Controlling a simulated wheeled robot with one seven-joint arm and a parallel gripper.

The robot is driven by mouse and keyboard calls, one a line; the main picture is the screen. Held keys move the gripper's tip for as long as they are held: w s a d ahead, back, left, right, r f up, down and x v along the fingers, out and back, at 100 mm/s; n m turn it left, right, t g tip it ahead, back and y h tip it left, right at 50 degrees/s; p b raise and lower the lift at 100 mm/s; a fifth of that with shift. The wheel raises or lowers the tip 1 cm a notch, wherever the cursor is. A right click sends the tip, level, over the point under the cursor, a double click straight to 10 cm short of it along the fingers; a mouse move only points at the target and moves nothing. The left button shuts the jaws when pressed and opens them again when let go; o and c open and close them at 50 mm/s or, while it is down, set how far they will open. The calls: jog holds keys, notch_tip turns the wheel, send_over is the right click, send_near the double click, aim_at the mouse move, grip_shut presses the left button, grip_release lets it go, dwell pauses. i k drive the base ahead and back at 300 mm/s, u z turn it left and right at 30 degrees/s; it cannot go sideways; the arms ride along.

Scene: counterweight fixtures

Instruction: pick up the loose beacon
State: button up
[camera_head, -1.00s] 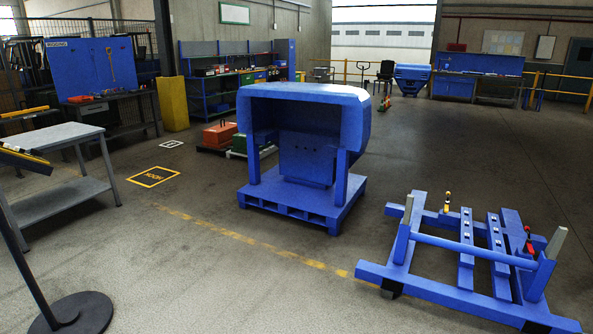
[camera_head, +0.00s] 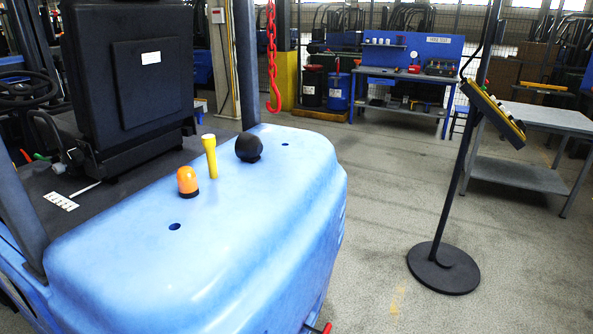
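A black rounded knob (camera_head: 249,148) lies further right on the same cover. I cannot tell from this view whether the beacon is fastened. My gripper is not in view.
A black seat (camera_head: 128,70) rises behind the beacon. A red hook (camera_head: 272,60) hangs behind the cover. A control panel on a stand with a round black base (camera_head: 443,268) is at right, beside a grey table (camera_head: 520,175). Floor between is clear.

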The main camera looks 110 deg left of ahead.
aim_at(187, 177)
jog(key=u, duration=1.35)
jog(key=i, duration=1.35)
jog(key=u, duration=3.05)
jog(key=i, duration=0.65)
jog(key=u, duration=0.05)
